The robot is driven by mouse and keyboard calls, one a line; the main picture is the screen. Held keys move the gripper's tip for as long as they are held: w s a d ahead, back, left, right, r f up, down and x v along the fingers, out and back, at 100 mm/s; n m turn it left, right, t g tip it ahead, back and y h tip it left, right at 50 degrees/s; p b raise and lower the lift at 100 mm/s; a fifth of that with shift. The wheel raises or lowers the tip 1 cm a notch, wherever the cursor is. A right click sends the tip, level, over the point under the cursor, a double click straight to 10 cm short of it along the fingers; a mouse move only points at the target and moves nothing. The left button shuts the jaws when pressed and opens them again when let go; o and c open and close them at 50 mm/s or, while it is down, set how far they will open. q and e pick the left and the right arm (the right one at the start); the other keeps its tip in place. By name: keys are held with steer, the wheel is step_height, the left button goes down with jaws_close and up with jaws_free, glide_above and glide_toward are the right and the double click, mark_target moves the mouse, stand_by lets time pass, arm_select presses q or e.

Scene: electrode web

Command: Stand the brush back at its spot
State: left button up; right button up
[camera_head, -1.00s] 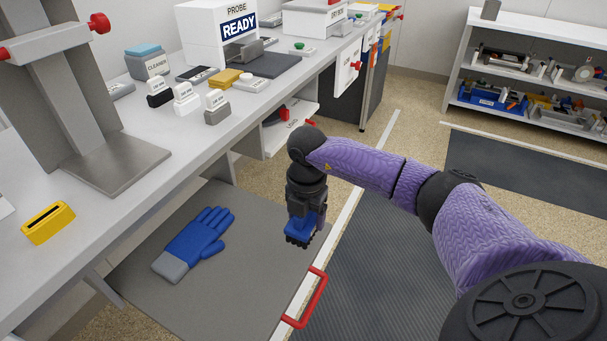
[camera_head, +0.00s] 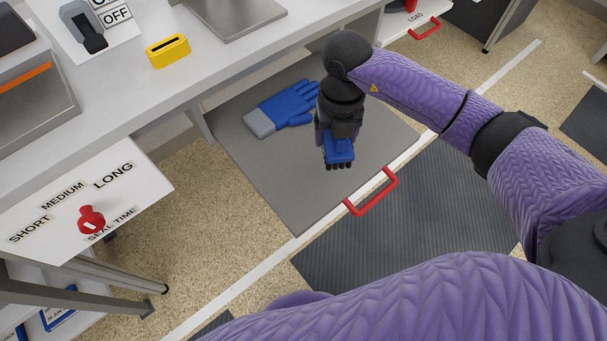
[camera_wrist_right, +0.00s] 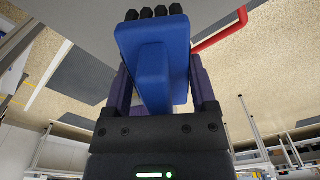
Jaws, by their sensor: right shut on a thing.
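The brush (camera_head: 338,148) is a blue block with short black bristles at its lower end. My right gripper (camera_head: 338,136) is shut on it and holds it over the pulled-out grey drawer (camera_head: 290,190). Whether the bristles touch the drawer is unclear. In the right wrist view the brush (camera_wrist_right: 160,60) sits between the dark fingers of my right gripper (camera_wrist_right: 162,85), bristles at the top of the picture. A yellow block with a dark slot (camera_head: 168,51) stands on the white bench at upper left. My left gripper is not in view.
A blue glove with a grey cuff (camera_head: 283,108) lies in the drawer, left of the brush. The drawer has a red handle (camera_head: 372,192) in front. A panel with a red knob (camera_head: 91,220) is at left. Bare drawer surface lies in front of the glove.

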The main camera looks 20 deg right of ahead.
steer(key=s+a+r+n, duration=0.1)
steer(key=a+r+n, duration=0.1)
steer(key=a+n, duration=0.45)
steer(key=f+b, duration=0.1)
steer(key=f, duration=0.2)
steer(key=f+b, duration=0.2)
steer(key=f, duration=0.2)
steer(key=f+b, duration=0.1)
steer(key=f, duration=0.2)
steer(key=shift+s+a+f, duration=0.25)
steer(key=shift+f, duration=0.05)
steer(key=shift+r, duration=0.1)
steer(key=o, duration=0.9)
steer(key=shift+o, duration=1.1)
